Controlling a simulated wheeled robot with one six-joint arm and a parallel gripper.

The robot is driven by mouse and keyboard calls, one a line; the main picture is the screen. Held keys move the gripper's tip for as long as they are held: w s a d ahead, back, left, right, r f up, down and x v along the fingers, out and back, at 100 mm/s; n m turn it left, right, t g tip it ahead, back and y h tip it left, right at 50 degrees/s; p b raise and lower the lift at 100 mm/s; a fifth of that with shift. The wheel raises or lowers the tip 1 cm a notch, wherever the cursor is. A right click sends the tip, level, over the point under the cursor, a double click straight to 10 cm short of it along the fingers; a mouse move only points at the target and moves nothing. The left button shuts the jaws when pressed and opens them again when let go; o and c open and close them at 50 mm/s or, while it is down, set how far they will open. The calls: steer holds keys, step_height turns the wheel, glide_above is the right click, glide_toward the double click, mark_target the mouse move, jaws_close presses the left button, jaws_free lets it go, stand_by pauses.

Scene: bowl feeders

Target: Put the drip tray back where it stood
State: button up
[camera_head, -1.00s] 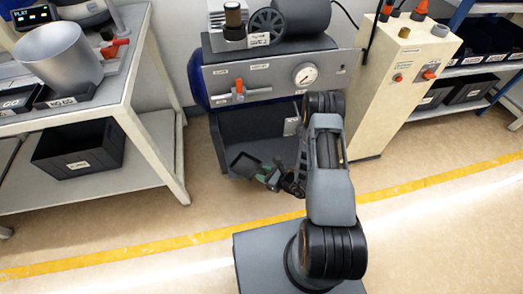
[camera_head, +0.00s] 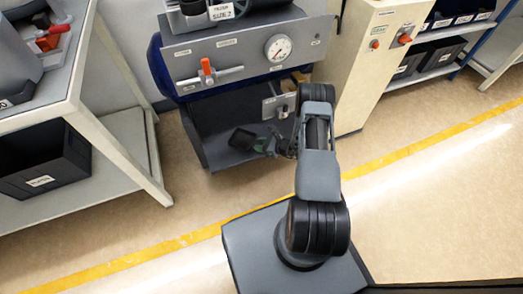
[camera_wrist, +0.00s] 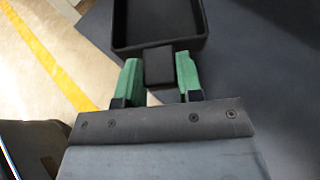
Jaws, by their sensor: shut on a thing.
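The drip tray is a small black open box with a short block-shaped handle. In the wrist view the drip tray (camera_wrist: 160,44) is at the top, and its handle sits between the green fingers of my gripper (camera_wrist: 160,82). My gripper is shut on that handle. In the head view the drip tray (camera_head: 241,139) is tilted, over the dark open bay under the compressor panel. My gripper (camera_head: 263,146) is just right of it there. Whether the tray touches the bay floor cannot be told.
The dark bay (camera_head: 212,160) has side walls and a grey panel (camera_head: 250,55) with a gauge and an orange-handled valve above. A cream cabinet (camera_head: 365,75) stands to the right. A grey bench (camera_head: 120,110) with a black bin (camera_head: 45,165) stands left. The floor in front is clear.

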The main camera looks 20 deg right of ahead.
steer(key=shift+w+d+f, duration=0.15)
steer(key=shift+f, duration=0.15)
steer(key=shift+w+d+f+b, duration=0.1)
steer(key=shift+f+b, duration=0.5)
steer(key=shift+f, duration=0.3)
steer(key=shift+w+d+f+b, duration=0.1)
steer(key=shift+f+b, duration=0.5)
steer(key=shift+f, duration=0.25)
steer(key=shift+f, duration=0.15)
steer(key=o, duration=0.9)
steer(key=shift+o, duration=0.2)
